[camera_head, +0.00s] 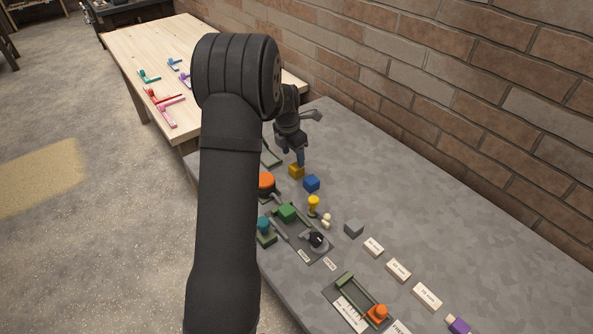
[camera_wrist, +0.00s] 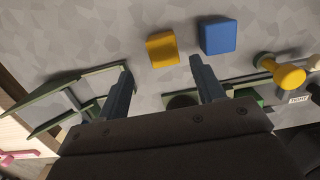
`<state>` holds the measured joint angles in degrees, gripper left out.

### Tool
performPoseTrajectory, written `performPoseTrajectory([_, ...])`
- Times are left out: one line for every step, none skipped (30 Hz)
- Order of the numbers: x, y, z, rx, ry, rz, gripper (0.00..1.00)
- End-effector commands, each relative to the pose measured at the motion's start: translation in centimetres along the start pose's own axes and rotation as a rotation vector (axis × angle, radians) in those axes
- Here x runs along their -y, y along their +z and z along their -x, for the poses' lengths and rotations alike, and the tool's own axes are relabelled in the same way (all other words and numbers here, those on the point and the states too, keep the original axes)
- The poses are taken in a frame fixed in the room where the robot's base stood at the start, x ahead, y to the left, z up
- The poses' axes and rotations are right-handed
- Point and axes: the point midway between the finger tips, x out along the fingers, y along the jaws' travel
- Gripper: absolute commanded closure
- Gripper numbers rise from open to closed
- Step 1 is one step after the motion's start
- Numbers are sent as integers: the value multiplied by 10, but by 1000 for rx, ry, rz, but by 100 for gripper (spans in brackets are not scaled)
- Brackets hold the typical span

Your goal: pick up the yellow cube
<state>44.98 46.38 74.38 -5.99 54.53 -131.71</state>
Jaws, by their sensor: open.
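The yellow cube (camera_head: 296,171) sits on the grey table, just below my gripper (camera_head: 293,158) in the head view. In the wrist view the yellow cube (camera_wrist: 162,50) lies beyond the fingertips, between their lines and apart from both. My gripper (camera_wrist: 160,75) is open with nothing between its fingers. A blue cube (camera_head: 311,183) stands to the right of the yellow one with a small gap; it also shows in the wrist view (camera_wrist: 217,36). My arm hides part of the table in the head view.
A yellow knob-like piece (camera_head: 313,204), a green block (camera_head: 286,212) and an orange round piece (camera_head: 266,181) stand nearby. A grey cube (camera_head: 353,228) and white labelled blocks (camera_head: 398,269) lie further right. A brick wall (camera_head: 450,100) runs behind the table.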

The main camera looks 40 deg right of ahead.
Motion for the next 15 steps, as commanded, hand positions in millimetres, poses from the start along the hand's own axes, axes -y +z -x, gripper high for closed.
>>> performPoseTrajectory([0,0,-6,-1,-1,0,38])
performPoseTrajectory([0,0,-8,0,-1,0,38])
performPoseTrajectory([0,0,-10,0,0,0,38])
performPoseTrajectory([0,0,-11,0,0,0,38])
performPoseTrajectory([0,0,-12,0,0,0,38])
performPoseTrajectory([0,0,-14,0,0,-1,38])
performPoseTrajectory([1,0,-15,0,0,0,38])
performPoseTrajectory([1,0,-17,0,-1,-1,38])
performPoseTrajectory([2,1,-21,-1,-1,-1,38])
performPoseTrajectory([3,1,-25,-1,-2,-1,38])
performPoseTrajectory([4,1,-30,-2,-2,-1,38])
performPoseTrajectory([5,2,-36,-2,-2,-1,38])
performPoseTrajectory([6,2,-40,-2,-2,-1,38])
performPoseTrajectory([6,3,-45,-2,-2,0,38])
performPoseTrajectory([6,2,-52,-1,-2,0,38])
